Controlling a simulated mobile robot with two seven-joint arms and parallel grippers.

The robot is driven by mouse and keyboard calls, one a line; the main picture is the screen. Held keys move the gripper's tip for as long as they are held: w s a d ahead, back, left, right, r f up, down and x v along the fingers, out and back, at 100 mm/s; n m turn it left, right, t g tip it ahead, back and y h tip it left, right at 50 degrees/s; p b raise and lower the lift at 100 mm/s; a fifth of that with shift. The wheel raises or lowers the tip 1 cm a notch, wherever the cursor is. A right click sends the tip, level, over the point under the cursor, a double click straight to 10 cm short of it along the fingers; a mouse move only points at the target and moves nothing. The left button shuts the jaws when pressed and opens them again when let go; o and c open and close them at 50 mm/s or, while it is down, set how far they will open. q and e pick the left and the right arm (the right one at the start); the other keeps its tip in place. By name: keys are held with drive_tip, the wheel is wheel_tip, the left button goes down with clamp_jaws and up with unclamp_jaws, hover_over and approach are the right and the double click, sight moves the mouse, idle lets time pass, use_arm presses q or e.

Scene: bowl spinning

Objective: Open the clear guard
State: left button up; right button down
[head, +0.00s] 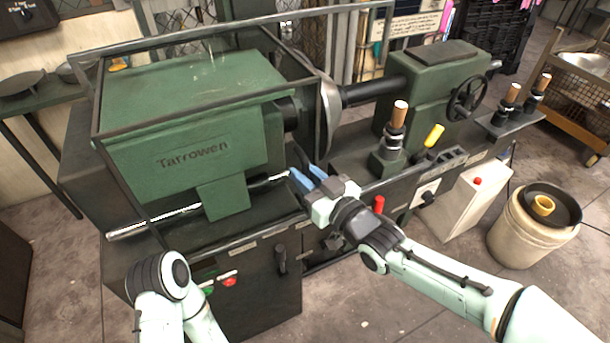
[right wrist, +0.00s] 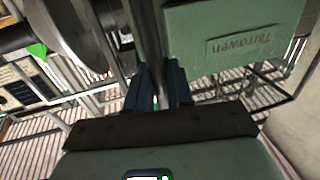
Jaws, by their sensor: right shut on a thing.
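The clear guard is a see-through box in a dark frame (head: 220,93) over the green lathe head marked Tarrowen. A pale bar (head: 160,219) runs along its lower front, passing behind the green block in the middle. My right gripper (head: 301,178) has its blue fingers at the right end of this bar. In the right wrist view, the fingers (right wrist: 158,88) are closed around a dark bar that seems part of the guard's frame. The exact contact is partly hidden. My left arm shows at the lower left of the head view, but its gripper does not show.
A shiny metal bowl or disc (head: 329,112) stands just right of the guard, before the green tailstock (head: 425,85). A bucket (head: 520,236) is at far right. Floor in front is clear.

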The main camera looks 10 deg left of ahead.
drive_tip(key=shift+s+a+f, duration=0.1)
drive_tip(key=shift+s+a, duration=0.05)
idle(0.3)
drive_tip(key=c, duration=1.2)
unclamp_jaws()
drive_tip(key=shift+o, duration=0.2)
drive_tip(key=p+v, duration=0.1)
drive_tip(key=v, duration=1.2)
drive_tip(key=shift+d, duration=0.25)
drive_tip(key=shift+s, duration=0.1)
